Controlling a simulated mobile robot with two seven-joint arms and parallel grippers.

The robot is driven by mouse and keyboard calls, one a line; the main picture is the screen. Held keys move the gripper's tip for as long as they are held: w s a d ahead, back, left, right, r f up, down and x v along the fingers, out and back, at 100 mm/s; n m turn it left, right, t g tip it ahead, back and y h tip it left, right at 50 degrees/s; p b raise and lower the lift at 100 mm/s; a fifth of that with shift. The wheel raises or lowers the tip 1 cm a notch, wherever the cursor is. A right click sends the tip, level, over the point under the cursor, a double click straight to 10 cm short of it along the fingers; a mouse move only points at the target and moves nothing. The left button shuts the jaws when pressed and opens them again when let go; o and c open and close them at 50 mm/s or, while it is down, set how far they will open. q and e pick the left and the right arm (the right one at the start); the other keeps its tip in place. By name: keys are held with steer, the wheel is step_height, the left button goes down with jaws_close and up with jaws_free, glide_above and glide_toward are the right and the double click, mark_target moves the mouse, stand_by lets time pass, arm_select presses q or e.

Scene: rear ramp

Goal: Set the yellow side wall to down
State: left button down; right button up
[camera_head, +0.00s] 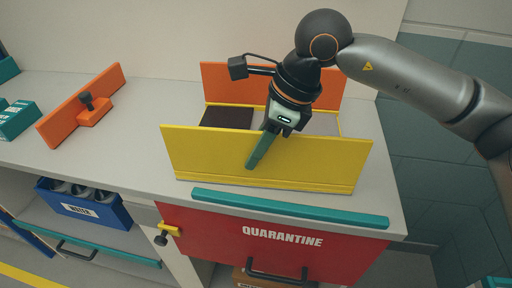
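The yellow side wall (320,162) stands upright along the front of a low box on the counter, its broad face toward me. My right gripper (257,150) reaches down from above at the wall's middle. One long dark green finger shows in front of the yellow face, slanting down to the left. The other finger is not clearly visible, so I cannot tell whether the fingers are parted, closed together or touching the wall. My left gripper is not in view.
An orange wall (222,80) stands at the box's back, with a dark panel (226,117) inside. A teal strip (290,208) edges the counter above the red QUARANTINE drawer (225,227). An orange board with a knob (75,108) stands left. A blue bin (85,205) sits below.

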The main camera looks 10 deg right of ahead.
jaws_close()
stand_by(1.1)
